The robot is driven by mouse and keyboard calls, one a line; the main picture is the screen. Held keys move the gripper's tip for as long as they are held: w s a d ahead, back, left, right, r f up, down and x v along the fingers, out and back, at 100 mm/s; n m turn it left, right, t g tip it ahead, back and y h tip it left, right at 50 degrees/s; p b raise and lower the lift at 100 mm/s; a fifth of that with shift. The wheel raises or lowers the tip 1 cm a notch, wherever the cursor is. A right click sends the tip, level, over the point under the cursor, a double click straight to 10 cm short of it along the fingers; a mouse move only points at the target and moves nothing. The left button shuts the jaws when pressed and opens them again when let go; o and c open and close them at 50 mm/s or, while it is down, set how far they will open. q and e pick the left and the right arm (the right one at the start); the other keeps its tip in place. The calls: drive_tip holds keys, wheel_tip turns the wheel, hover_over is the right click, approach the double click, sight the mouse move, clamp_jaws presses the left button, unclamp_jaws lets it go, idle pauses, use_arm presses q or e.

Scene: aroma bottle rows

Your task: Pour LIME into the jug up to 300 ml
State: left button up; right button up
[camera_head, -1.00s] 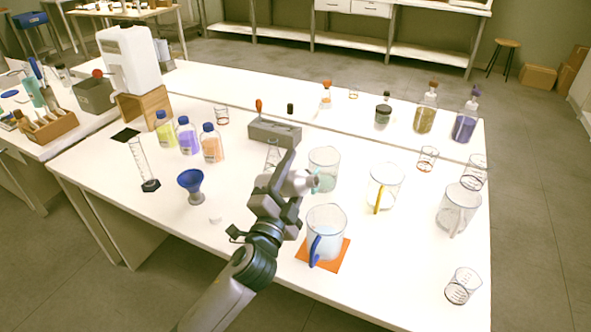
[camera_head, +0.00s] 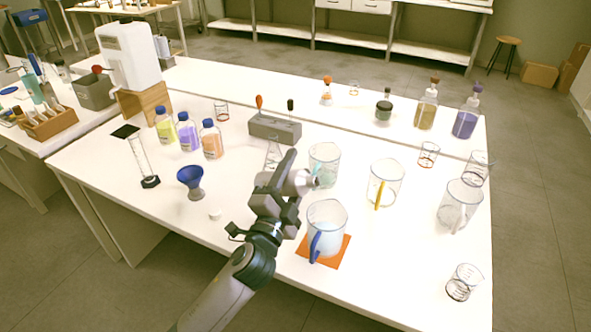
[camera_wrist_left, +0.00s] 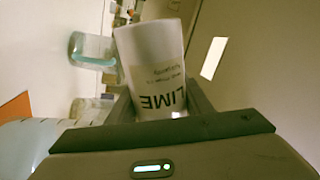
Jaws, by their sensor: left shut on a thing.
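My left gripper (camera_head: 283,182) is shut on a white bottle labelled LIME (camera_wrist_left: 152,62). In the head view the bottle (camera_head: 302,183) is tipped over, its end pointing right, above and behind a clear jug with a blue handle (camera_head: 328,232). That jug stands upright on an orange mat (camera_head: 335,256). It looks pale bluish inside, but its level and marks cannot be read. No stream from the bottle can be made out. The bottle's mouth is not clear in either view. My right gripper is not in view.
Close by stand jugs with a teal handle (camera_head: 325,160), a yellow handle (camera_head: 386,175) and a pale handle (camera_head: 460,203). A blue funnel (camera_head: 191,180), a small white cap (camera_head: 215,214) and three coloured bottles (camera_head: 187,136) are on the left. The front right has free room around a small beaker (camera_head: 463,282).

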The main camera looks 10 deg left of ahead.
use_arm(q)
drive_tip(key=shift+f, duration=0.15)
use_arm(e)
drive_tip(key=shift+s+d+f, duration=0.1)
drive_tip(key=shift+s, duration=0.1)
use_arm(q)
drive_tip(key=shift+f, duration=0.2)
drive_tip(key=shift+m, duration=0.3)
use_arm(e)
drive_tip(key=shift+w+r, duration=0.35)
use_arm(q)
drive_tip(key=shift+f+b, duration=0.15)
drive_tip(key=shift+b, duration=0.15)
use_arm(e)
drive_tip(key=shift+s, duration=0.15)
use_arm(q)
drive_tip(key=shift+f, duration=0.2)
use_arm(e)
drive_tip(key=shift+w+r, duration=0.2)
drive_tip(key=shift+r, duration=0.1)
use_arm(q)
drive_tip(key=shift+r+p, duration=0.35)
drive_tip(key=shift+r, duration=0.1)
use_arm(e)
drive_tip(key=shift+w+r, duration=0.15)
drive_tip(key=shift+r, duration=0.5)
